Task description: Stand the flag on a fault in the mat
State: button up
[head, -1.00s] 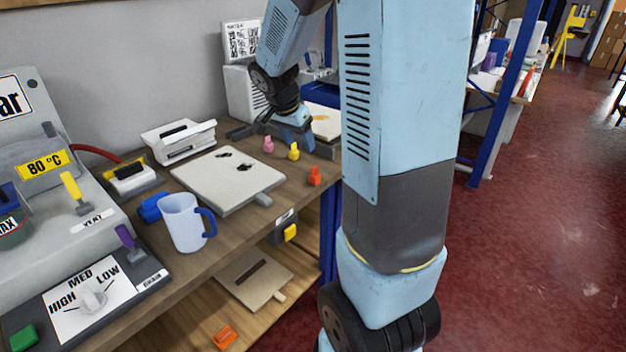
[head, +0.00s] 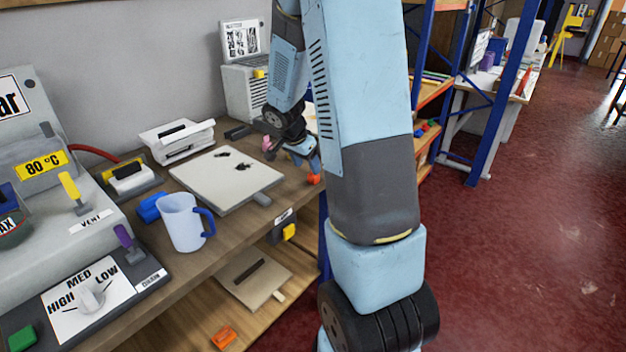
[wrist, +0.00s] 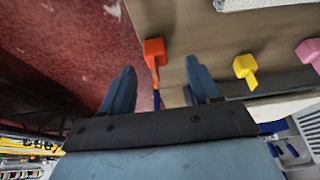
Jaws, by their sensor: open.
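The pale mat (head: 212,181) lies flat on the bench, with two dark faults (head: 242,166) on its surface. An orange flag (head: 313,178) stands near the bench's right edge. In the wrist view the orange flag (wrist: 154,50) appears in line with the gap between my fingers. My gripper (head: 305,158) is open and empty, close above or behind the orange flag; I cannot tell whether it touches. A yellow flag (wrist: 245,68) and a pink flag (wrist: 309,50) stand to the right in the wrist view.
A blue-handled mug (head: 181,222) stands in front of the mat. The heater console (head: 35,150) fills the left. A white device (head: 177,140) sits behind the mat, and a grey box (head: 247,95) stands at the back. A lower shelf (head: 190,300) runs beneath the bench.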

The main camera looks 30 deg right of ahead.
aim_at(312, 175)
jog(key=shift+s+d+x, duration=0.1)
jog(key=shift+s+x, duration=0.05)
jog(key=shift+x, duration=1.1)
jog(key=shift+s+d+x, duration=0.1)
jog(key=shift+s+x, duration=0.1)
jog(key=shift+x, duration=1.05)
jog(key=shift+c, duration=0.2)
jog(key=c, duration=1.1)
jog(key=shift+w, duration=0.1)
